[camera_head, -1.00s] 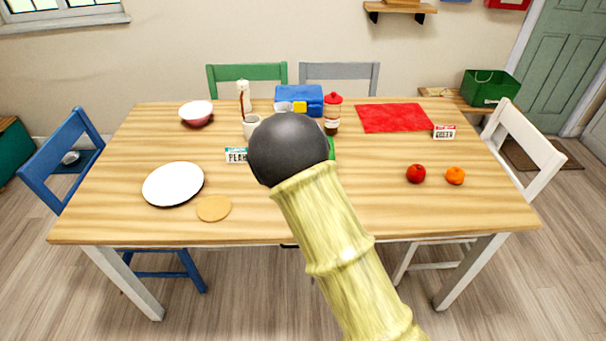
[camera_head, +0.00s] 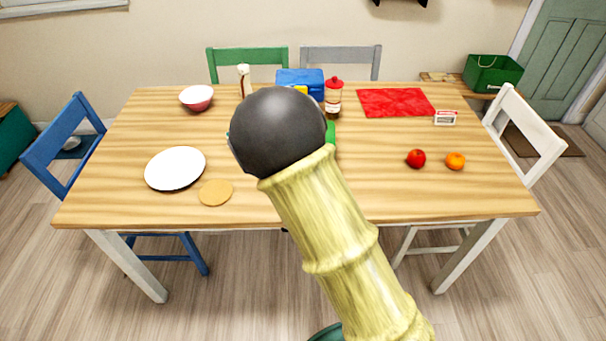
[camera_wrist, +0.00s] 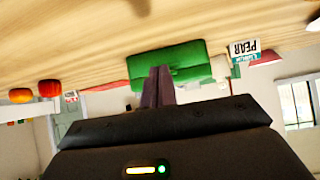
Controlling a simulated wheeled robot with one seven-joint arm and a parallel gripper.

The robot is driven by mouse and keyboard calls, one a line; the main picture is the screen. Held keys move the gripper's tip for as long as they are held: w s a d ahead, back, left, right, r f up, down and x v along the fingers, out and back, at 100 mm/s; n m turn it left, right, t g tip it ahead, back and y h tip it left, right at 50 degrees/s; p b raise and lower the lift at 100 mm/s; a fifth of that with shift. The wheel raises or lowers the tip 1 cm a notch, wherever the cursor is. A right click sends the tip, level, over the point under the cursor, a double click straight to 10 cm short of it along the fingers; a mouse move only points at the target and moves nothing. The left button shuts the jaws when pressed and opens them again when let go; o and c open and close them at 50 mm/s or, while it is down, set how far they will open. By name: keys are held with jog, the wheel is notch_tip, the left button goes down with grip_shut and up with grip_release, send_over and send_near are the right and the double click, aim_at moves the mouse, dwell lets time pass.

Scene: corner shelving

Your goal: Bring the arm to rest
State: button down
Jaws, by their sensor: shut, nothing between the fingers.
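My arm, with a black rounded joint (camera_head: 278,132) and a yellow-green ribbed link (camera_head: 325,225), rises across the middle of the head view. It hides my gripper there. In the wrist view my gripper (camera_wrist: 158,72) shows as two dark fingers lying together, shut and empty. The fingertips overlap a green object (camera_wrist: 185,58) in that picture; I cannot tell whether they touch it. The wrist picture is upside down, with the wooden table (camera_wrist: 120,40) along its top. In the head view only an edge of the green object (camera_head: 331,133) shows beside the black joint.
The table (camera_head: 400,195) holds a white plate (camera_head: 175,168), a tan disc (camera_head: 216,192), a bowl (camera_head: 197,98), a red apple (camera_head: 416,158), an orange (camera_head: 455,161), a sauce bottle (camera_head: 333,98), a blue box (camera_head: 302,80) and a red cloth (camera_head: 395,102). Chairs surround it. The front right is clear.

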dwell(0.3)
jog(key=s+d+r+g, duration=0.4)
jog(key=s+d, duration=0.5)
jog(key=s, duration=0.2)
jog(key=s+d+r+g, duration=0.3)
jog(key=s+d+r, duration=0.1)
jog(key=s+d, duration=0.6)
notch_tip(320, 180, up, 14)
jog(key=p, duration=1.3)
jog(key=shift+s+a+f, duration=0.25)
jog(key=shift+s+a, duration=0.1)
jog(key=shift+a, duration=0.05)
jog(key=shift+w, duration=0.15)
jog(key=shift+a, duration=0.15)
